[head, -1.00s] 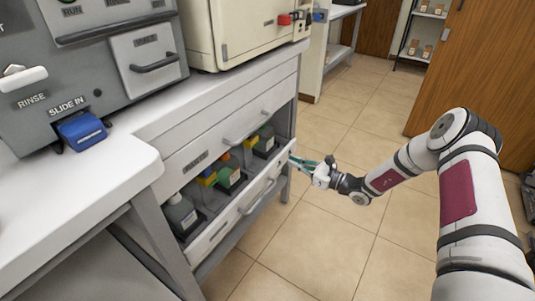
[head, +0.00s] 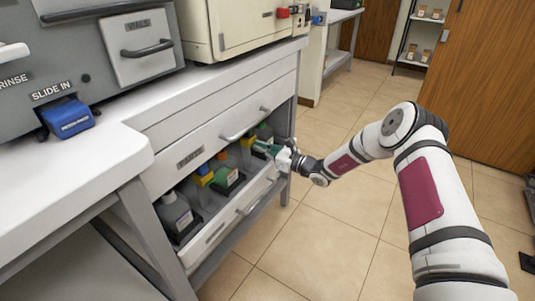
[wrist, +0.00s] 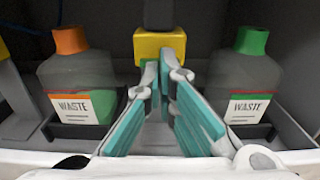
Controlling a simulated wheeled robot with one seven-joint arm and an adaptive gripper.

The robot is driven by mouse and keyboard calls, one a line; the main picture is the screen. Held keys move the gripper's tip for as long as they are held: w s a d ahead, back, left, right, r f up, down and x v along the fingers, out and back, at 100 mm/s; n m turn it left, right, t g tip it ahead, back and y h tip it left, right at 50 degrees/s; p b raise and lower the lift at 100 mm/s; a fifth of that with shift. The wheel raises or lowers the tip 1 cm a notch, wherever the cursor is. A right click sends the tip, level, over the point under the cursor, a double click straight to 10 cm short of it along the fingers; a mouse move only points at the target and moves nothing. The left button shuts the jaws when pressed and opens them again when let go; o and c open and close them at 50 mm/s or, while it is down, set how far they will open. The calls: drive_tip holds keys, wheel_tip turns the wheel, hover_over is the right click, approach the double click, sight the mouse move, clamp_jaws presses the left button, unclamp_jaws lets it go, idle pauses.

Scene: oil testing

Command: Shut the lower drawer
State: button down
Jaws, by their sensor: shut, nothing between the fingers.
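The lower drawer (head: 215,233) is pulled out under the bench, with its handle (head: 252,205) on the front panel. In the head view, my gripper (head: 266,149) is at the right end of the drawer, with its teal fingers pointing inward over the front panel. In the wrist view, the gripper (wrist: 164,75) is shut and empty, with its fingers above the drawer's white front edge (wrist: 50,160). I cannot tell whether it touches the drawer.
In the drawer stand an orange-capped waste bottle (wrist: 75,85), a green-capped waste bottle (wrist: 245,85) and a yellow-topped item (wrist: 160,45) between them. A closed upper drawer (head: 215,140) is above.

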sight(253, 144)
drive_tip(key=shift+a, duration=0.1)
drive_tip(key=b+x, duration=0.1)
drive_tip(key=x, duration=0.2)
drive_tip(key=shift+r, duration=0.1)
idle(0.3)
drive_tip(key=shift+w, duration=0.1)
